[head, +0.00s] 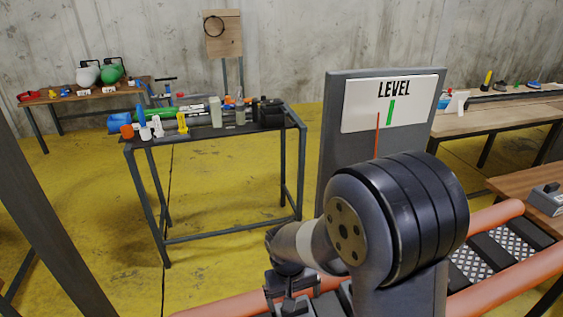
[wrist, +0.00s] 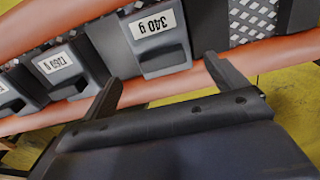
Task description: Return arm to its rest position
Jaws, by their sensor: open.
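My gripper (wrist: 162,72) is open, with its two fingers spread apart in the wrist view. A dark block labelled 340 g (wrist: 160,50) shows just beyond the fingertips, on the dark deck between orange tubes (wrist: 285,52). I cannot tell whether the fingers touch it. In the head view my gripper (head: 290,283) is low over the inflatable boat, below my large black arm joint, and my arm hides much of the boat. The orange tube (head: 500,285) of the boat shows at lower right.
More labelled blocks (wrist: 58,70) sit left of the 340 g block. A LEVEL board (head: 390,103) with a red needle and a green mark, apart from each other, stands behind my arm. A cluttered table (head: 245,127) stands left, with open yellow floor (head: 220,270) before it.

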